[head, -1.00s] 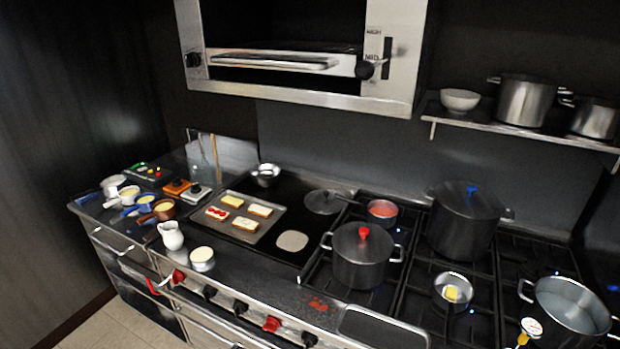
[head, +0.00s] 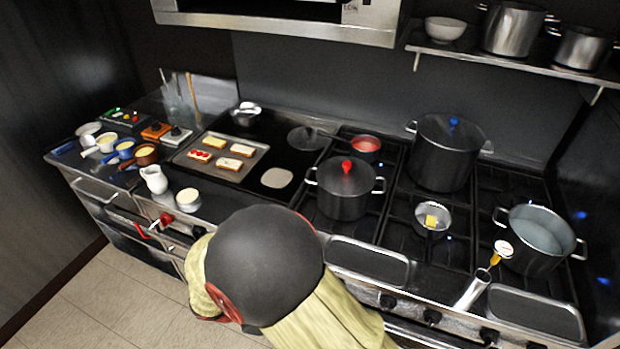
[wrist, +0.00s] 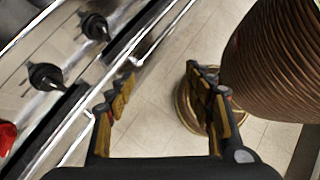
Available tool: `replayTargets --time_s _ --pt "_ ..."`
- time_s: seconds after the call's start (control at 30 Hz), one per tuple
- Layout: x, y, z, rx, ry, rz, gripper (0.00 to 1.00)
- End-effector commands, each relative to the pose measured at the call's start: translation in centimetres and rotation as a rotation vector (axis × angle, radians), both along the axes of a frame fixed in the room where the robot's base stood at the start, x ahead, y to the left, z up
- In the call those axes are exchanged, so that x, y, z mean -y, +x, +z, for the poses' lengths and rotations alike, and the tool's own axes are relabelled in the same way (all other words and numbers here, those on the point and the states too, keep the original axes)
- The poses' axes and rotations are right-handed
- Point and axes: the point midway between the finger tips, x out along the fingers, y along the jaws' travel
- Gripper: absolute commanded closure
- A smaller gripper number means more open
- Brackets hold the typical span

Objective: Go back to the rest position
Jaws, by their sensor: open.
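My gripper (wrist: 166,98) shows in the wrist view with its two fingers wide apart. Nothing is between them except a view of the tiled floor. The gripper hangs beside the front of the range, with the control knobs (wrist: 46,76) and a rail to its left. In the head view my arm fills the lower middle, in front of the counter edge, and it hides the gripper there.
The range carries a red-knobbed pot (head: 343,190), a large blue-knobbed pot (head: 446,155), an open pot (head: 538,243) and a tray of toasts (head: 203,173). A white jug (head: 154,180) stands near the front edge. The tiled floor (head: 120,300) at lower left is clear.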

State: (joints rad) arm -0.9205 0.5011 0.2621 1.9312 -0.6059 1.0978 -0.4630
Motion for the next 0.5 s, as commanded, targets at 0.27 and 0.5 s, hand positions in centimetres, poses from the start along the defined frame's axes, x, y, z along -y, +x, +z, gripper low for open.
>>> replayTargets --time_s 0.27,0.5 --pt "4.0 -1.8 7.7 0.203 0.292 -0.545 0.48" --pt "7.2 -3.2 13.5 0.345 0.506 -0.946 0.48"
